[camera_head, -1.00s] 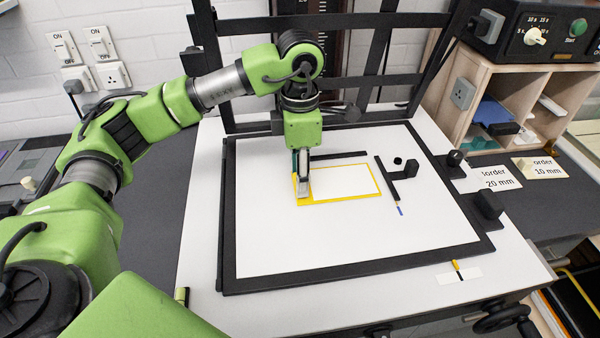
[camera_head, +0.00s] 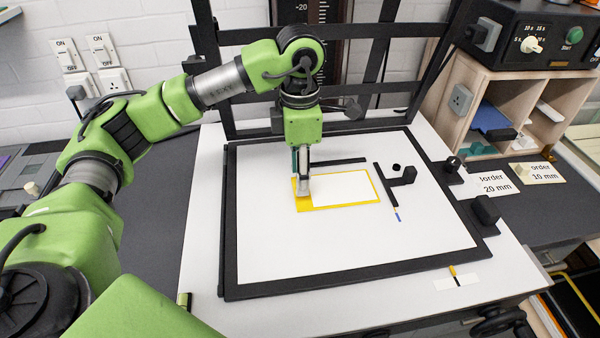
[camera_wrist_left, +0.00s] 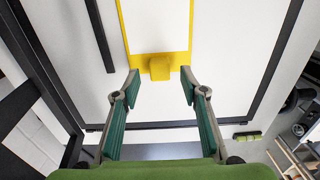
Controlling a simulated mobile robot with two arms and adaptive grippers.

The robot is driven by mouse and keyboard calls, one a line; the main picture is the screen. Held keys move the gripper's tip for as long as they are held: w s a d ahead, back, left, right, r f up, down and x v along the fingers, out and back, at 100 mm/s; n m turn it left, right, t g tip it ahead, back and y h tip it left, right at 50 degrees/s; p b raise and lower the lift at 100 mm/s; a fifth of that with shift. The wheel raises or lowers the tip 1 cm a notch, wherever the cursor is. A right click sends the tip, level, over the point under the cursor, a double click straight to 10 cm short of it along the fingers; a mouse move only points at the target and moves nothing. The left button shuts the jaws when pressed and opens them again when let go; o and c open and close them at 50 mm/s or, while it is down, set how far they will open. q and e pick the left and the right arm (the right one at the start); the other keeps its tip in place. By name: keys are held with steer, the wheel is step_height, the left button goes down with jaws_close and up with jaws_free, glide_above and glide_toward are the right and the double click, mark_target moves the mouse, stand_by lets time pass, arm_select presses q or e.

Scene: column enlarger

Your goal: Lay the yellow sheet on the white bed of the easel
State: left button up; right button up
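The yellow sheet (camera_head: 338,204), a yellow border around a white middle, lies flat on the white bed (camera_head: 270,255) of the easel. Its wider yellow end is at the left, under my left gripper (camera_head: 302,188). In the left wrist view the yellow sheet (camera_wrist_left: 135,62) has a small raised yellow tab (camera_wrist_left: 160,69) on its near end. My left gripper (camera_wrist_left: 161,82) is open there, with a fingertip on each side of the tab and a gap to both. My right gripper is not in view.
A black frame (camera_head: 230,240) surrounds the bed. A black bar (camera_head: 335,162) lies behind the sheet, and another (camera_head: 386,184) stands to its right with a black block (camera_head: 403,176). The front of the bed is bare. A wooden shelf unit (camera_head: 520,100) stands at the back right.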

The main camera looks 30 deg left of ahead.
arm_select(q)
steer(key=shift+r+p, duration=1.6)
steer(key=shift+r, duration=1.2)
step_height(320, 180, up, 12)
steer(key=shift+f, duration=0.1)
